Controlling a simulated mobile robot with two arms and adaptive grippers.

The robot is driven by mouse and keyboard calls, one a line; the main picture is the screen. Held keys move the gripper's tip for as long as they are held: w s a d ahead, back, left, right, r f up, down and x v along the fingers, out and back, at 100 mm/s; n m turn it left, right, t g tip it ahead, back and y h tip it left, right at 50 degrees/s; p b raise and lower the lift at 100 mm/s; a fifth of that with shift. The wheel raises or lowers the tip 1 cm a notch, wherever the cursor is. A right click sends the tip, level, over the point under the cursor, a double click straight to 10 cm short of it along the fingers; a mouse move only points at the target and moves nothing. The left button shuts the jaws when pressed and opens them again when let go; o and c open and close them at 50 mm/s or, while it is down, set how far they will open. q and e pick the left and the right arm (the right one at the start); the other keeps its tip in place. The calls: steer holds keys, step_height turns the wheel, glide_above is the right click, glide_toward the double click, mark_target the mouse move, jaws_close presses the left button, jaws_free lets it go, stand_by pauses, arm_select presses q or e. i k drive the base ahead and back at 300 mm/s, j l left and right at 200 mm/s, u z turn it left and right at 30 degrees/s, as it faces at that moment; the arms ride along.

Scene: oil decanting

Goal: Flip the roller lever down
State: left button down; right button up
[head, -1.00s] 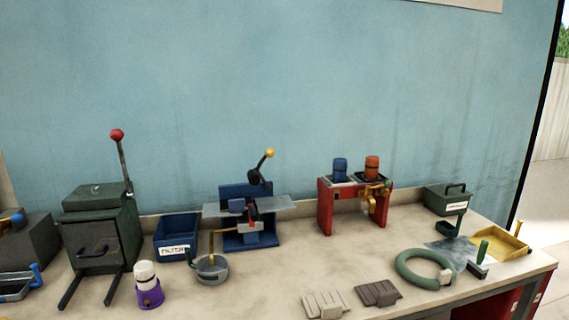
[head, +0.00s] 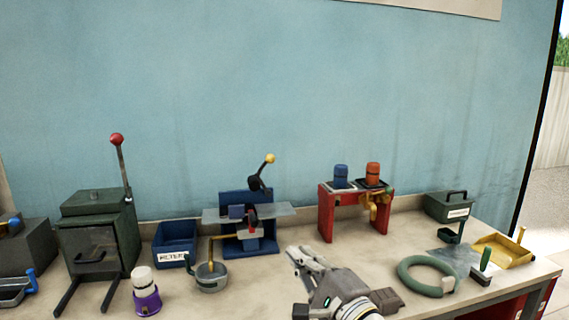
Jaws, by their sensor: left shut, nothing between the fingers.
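A blue roller press (head: 238,200) stands at the back of the bench, left of centre. Its dark lever (head: 262,172) with a yellow ball knob (head: 269,158) points up and leans right. My left gripper (head: 297,254) is low over the front middle of the bench, right of and in front of the press. It is shut and empty, its fingers pointing up-left, apart from the lever. My right gripper is out of view.
A green box with a red-knobbed lever (head: 117,140), a blue bin (head: 175,238), a purple-based cup (head: 146,298) and a small pot (head: 211,277) stand to the left. A red stand (head: 326,215) is right of the press. A green ring (head: 405,279) lies further right.

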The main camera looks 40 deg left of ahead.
mark_target(269, 158)
steer(key=i+j, duration=1.15)
steer(key=i, duration=0.1)
